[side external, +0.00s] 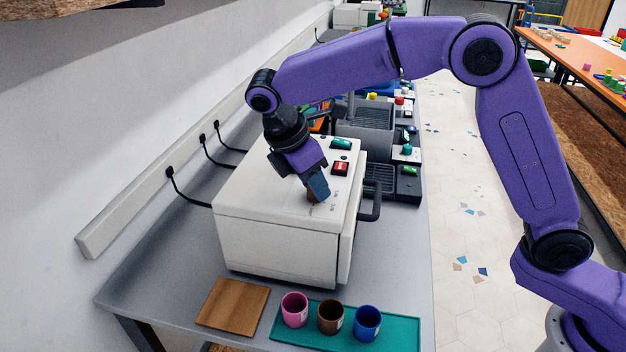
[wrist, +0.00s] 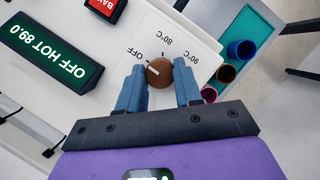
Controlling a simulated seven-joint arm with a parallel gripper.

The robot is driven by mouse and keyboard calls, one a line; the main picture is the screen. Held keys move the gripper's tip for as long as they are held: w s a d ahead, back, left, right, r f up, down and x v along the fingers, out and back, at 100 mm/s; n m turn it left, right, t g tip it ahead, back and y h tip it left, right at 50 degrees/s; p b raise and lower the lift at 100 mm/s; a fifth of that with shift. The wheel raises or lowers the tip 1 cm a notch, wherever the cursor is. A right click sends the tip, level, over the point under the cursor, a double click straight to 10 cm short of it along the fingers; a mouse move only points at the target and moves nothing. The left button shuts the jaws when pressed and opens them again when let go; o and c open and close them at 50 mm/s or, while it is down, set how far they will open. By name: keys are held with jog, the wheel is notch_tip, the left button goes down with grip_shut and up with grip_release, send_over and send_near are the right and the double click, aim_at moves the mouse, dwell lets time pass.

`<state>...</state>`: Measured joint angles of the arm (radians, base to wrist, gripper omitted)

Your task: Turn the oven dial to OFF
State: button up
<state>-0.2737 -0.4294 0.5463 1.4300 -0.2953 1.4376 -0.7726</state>
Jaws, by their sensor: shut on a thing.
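The oven (side external: 275,245) is a white box on the grey bench. Its brown round dial (wrist: 163,76) is on the top face, with a white pointer line. In the wrist view the pointer aims left, towards the OFF label (wrist: 137,56); two temperature labels lie further round to the right. My gripper (wrist: 159,67) is shut on the dial, one blue finger on each side. In the side view my gripper (side external: 317,192) reaches down onto the oven top and mostly hides the dial. A green display (wrist: 60,50) on the oven reads OFF HOT 89.0.
A red display (side external: 340,168) is beside the dial, and a black handle (side external: 371,203) sticks out at the oven's right. Pink (side external: 294,310), brown (side external: 330,317) and blue (side external: 367,323) cups stand on a teal mat (side external: 408,335) in front. A wooden board (side external: 233,303) lies beside it.

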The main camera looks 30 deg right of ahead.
dwell(0.3)
jog(key=o, duration=1)
jog(key=v, duration=1.2)
jog(key=shift+a, duration=0.1)
jog(key=shift+s, duration=0.1)
jog(key=s+d+f+m+y, duration=0.1)
jog(key=s+d+f, duration=0.3)
jog(key=s+d, duration=0.3)
jog(key=s+d+f+m+y, duration=0.2)
jog(key=s+d+f, duration=0.2)
jog(key=s+d, duration=0.4)
jog(key=s+d+f+m+y, duration=0.1)
jog(key=s+d+f, duration=0.4)
jog(key=s, duration=0.9)
jog(key=shift+s+d+m+y, duration=0.1)
jog(key=shift+d+m+y, duration=0.4)
jog(key=shift+d, duration=1.15)
